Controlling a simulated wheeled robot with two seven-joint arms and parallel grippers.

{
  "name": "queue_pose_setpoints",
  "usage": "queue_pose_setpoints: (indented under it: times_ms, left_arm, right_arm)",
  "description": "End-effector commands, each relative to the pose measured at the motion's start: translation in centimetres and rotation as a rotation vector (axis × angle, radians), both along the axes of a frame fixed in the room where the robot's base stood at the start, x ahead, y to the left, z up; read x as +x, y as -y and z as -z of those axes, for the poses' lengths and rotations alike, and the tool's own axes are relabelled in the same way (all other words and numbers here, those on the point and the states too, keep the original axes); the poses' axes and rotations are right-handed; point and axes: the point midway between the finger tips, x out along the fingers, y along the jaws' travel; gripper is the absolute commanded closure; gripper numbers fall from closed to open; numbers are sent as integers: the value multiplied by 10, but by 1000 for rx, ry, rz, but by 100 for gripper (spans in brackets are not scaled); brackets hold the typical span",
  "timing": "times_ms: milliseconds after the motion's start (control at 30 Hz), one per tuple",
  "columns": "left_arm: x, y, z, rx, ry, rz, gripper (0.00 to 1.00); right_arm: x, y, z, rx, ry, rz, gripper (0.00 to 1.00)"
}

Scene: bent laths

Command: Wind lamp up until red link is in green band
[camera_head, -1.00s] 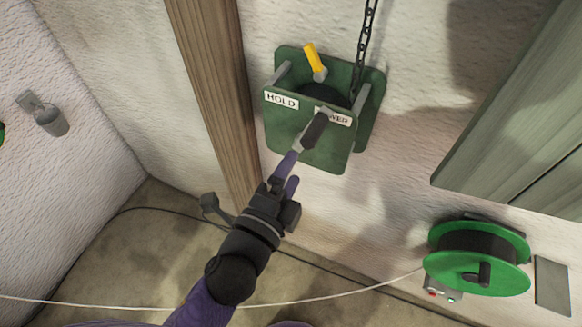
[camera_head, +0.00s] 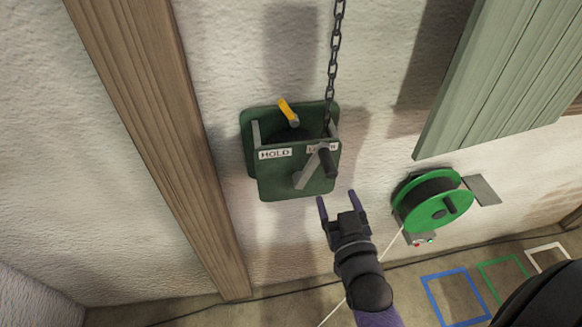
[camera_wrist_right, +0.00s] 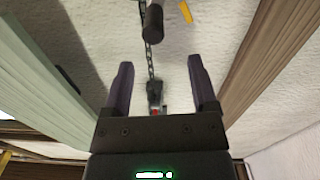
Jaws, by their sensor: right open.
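The green winch (camera_head: 262,182) is on the wall, with HOLD and LOWER labels on its front plate. A grey crank arm with a black handle (camera_head: 328,163) stands at its front right. A yellow-tipped lever (camera_head: 287,110) tilts up at its top. A dark chain (camera_head: 334,50) runs upward from it. My right gripper (camera_head: 337,198) is open and empty, below and right of the handle, apart from it. The right wrist view shows the handle (camera_wrist_right: 153,22) beyond the fingertips, and a small dark thing with a red spot (camera_wrist_right: 157,95). No lamp or green band can be made out.
A green cable reel (camera_head: 436,205) is on the wall to the right, with a pale cable crossing low near my right arm. A wooden post (camera_head: 150,120) stands left, a grey-green panel (camera_head: 490,80) upper right. Coloured squares (camera_head: 455,297) mark the floor.

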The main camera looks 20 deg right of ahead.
Motion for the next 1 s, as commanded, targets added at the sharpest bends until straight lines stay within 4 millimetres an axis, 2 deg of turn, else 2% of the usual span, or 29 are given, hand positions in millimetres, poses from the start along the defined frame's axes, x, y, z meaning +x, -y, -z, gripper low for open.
queue_pose_setpoints:
  times_ms: [67, 300, 433, 600, 867, 1000]
  left_arm:
    - [-4, 0, 0, -1, -10, -14, 25]
    - [-3, 0, -2, 0, -8, -9, 25]
    - [-3, 0, -2, 0, -7, -7, 25]
    - [-2, 0, -2, 0, -7, -6, 25]
    - [-2, 0, -2, 0, -6, -5, 25]
    - [-2, 0, -2, 0, -6, -5, 25]
  right_arm:
    - [8, 3, -5, -4, 13, 3, 25]
    - [60, 15, -4, -2, 11, 2, 25]
    - [82, 20, -3, -1, 9, 1, 25]
    - [94, 23, -3, -1, 8, 1, 25]
    - [96, 24, -2, -1, 6, 1, 25]
    - [96, 23, -2, -1, 6, 1, 53]
